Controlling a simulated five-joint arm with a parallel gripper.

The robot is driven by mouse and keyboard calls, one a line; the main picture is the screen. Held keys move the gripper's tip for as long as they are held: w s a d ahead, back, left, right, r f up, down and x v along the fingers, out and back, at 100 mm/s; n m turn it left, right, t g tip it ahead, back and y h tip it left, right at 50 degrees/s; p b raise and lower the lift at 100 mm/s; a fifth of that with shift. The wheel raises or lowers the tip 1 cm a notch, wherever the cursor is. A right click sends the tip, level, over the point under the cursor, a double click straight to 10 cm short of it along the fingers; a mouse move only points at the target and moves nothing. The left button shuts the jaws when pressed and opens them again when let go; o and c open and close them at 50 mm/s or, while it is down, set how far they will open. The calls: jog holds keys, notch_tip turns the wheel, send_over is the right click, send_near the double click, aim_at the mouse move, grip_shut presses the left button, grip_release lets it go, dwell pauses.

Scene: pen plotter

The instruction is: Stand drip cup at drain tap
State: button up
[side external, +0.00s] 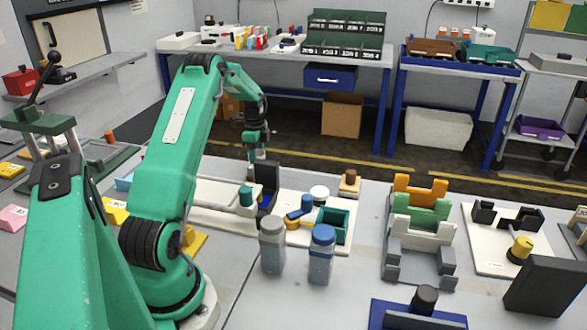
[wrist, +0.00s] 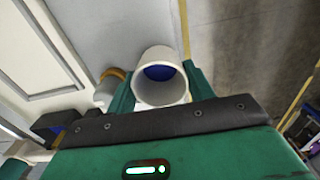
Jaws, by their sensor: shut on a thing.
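In the wrist view, my gripper (wrist: 160,84) has its two green fingers on either side of a pale, round, open cup (wrist: 162,94) and is shut on it. The cup's mouth faces the camera, and blue shows inside it. In the side view, my gripper (side external: 258,150) is above the far part of the bench, behind a tall black block (side external: 267,180). The cup cannot be clearly made out there. An orange-topped pale part (wrist: 108,88) lies just left of the cup in the wrist view. I cannot tell which part is the drain tap.
Two bottles, one grey-capped (side external: 271,246) and one blue-capped (side external: 321,256), stand nearer. Coloured brackets (side external: 421,225) are further right.

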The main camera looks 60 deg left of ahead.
jog(key=shift+f, duration=0.1)
jog(key=o, duration=0.7)
notch_tip(320, 180, up, 12)
jog(key=shift+r, duration=0.15)
dwell(0.5)
dwell(0.4)
